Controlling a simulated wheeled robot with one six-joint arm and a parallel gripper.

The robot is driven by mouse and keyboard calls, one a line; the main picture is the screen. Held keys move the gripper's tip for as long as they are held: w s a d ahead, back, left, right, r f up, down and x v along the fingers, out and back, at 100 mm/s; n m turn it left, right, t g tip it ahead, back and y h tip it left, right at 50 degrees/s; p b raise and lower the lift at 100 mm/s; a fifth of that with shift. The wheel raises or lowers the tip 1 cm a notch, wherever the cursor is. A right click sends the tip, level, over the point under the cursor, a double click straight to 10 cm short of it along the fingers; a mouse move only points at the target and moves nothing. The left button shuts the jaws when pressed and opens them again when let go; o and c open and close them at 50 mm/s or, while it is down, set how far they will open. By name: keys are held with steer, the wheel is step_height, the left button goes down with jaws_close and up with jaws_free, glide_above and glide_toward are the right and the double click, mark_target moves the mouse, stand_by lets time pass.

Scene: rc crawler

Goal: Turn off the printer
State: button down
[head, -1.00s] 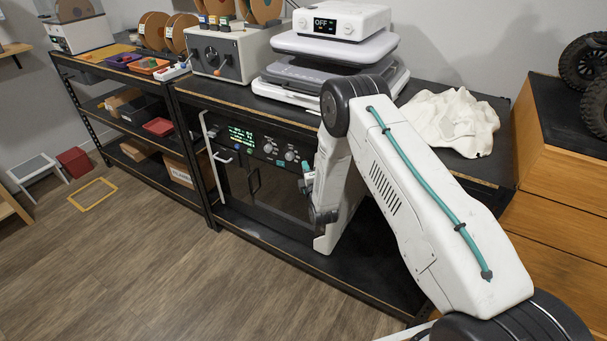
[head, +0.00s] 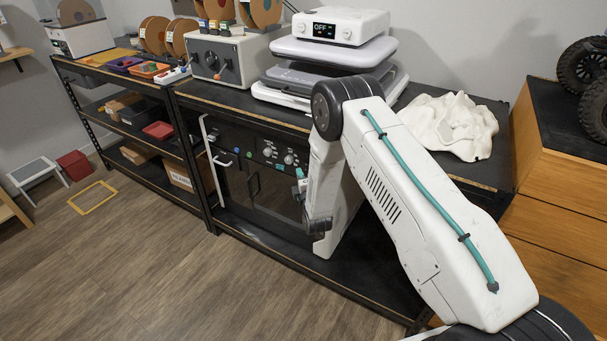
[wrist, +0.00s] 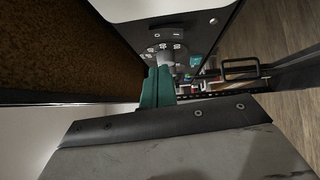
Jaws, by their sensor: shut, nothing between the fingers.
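In the wrist view, a round knob (wrist: 167,58) with a marked scale sits on a dark panel (wrist: 200,30). My gripper (wrist: 158,72) has its teal fingers closed together with nothing between them. The fingertips are right by the knob; I cannot tell whether they touch it. In the head view, a teal fingertip of my gripper (head: 299,173) shows near the panel's right part, and my arm hides the rest.
A white press (head: 335,50) whose screen reads OFF stands on the bench top above. A white cloth (head: 450,125) lies to its right. A grey box with knobs (head: 225,60) is to its left. A wooden cabinet (head: 560,150) stands at right. The floor in front is free.

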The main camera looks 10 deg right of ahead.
steer(key=s, duration=1)
steer(key=shift+s+r, duration=0.3)
steer(key=shift+r, duration=0.15)
